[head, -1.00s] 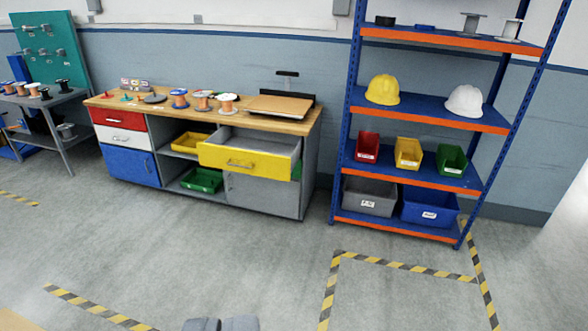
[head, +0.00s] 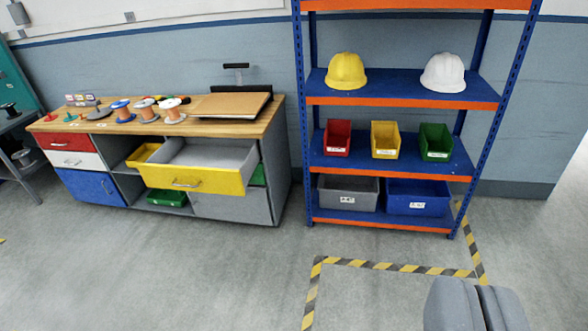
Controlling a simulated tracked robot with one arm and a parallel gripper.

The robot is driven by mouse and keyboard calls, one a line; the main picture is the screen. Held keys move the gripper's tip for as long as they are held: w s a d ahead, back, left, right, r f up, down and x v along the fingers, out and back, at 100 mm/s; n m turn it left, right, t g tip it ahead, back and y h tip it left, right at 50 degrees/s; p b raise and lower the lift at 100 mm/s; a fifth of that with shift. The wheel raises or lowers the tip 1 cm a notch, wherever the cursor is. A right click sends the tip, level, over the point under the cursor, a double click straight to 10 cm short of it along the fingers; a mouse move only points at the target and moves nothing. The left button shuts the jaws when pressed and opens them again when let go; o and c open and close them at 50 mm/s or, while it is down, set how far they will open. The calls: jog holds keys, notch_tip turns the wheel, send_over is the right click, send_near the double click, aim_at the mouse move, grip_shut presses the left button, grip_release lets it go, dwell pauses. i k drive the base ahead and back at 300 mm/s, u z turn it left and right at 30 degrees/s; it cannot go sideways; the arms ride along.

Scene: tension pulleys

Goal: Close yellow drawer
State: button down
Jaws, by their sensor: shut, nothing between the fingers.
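The yellow drawer (head: 194,179) is pulled out of the workbench at left of centre, its grey inside showing from above. A silver handle (head: 186,183) is on its yellow front. The grey workbench with a wooden top (head: 235,117) stands against the wall. My gripper (head: 482,290) shows at the bottom right as two grey fingers, shut and empty. It is well to the right of the drawer and nearer to the camera, touching nothing.
A blue and orange shelf rack (head: 398,168) with helmets and bins stands right of the workbench. Spools (head: 146,109) and a board stand on the bench top. Striped tape (head: 385,266) marks the floor. The floor before the drawer is clear.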

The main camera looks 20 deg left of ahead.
aim_at(220, 165)
jog(key=i, duration=1.2)
jog(key=u, duration=1)
jog(key=i, duration=0.55)
jog(key=u, duration=0.35)
jog(key=k, duration=0.9)
jog(key=u, duration=0.15)
jog(key=i, duration=0.9)
jog(key=z, duration=0.05)
